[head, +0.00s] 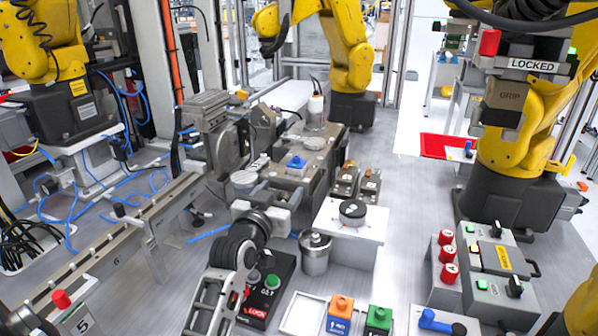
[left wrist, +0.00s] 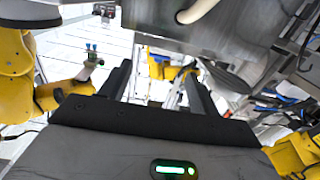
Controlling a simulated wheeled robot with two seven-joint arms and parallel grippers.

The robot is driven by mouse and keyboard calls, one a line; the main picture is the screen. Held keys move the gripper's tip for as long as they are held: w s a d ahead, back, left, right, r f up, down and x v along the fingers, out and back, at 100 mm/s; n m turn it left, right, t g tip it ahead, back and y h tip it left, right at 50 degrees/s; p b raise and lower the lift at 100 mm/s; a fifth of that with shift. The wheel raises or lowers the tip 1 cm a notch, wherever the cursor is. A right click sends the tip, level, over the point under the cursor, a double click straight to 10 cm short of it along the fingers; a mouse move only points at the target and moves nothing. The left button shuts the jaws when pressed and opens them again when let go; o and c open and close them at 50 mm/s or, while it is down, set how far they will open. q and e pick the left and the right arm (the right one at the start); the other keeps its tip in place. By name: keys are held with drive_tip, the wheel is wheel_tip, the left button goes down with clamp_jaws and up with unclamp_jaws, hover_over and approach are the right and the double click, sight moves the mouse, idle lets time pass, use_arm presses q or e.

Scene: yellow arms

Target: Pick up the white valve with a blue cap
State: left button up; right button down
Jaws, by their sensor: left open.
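A blue-capped part (head: 296,163) with a pale base sits on top of the grey metal machine block in the middle of the head view. Another blue-topped part (head: 432,320) lies at the bottom edge, right of centre. I cannot tell for certain which is the white valve. My left gripper (left wrist: 158,95) shows in the left wrist view with its two dark fingers apart and nothing between them. Neither blue-topped part can be made out clearly in the left wrist view. My right gripper cannot be made out.
An orange block (head: 339,315) and a green block (head: 378,319) stand at the bottom. A white stand (head: 350,228) holds a black round part. A metal canister (head: 315,254) is beside it. Yellow robot arms (head: 345,50) stand around.

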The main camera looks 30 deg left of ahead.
sight(294, 169)
use_arm(q)
drive_tip(key=x, duration=0.5)
drive_tip(key=shift+r+p+x, duration=0.2)
drive_tip(key=shift+p+x, duration=0.2)
drive_tip(key=shift+x, duration=0.9)
drive_tip(key=shift+r+p+x, duration=0.15)
drive_tip(key=shift+p+x, duration=0.2)
drive_tip(key=shift+x, duration=0.95)
drive_tip(key=c, duration=1.1)
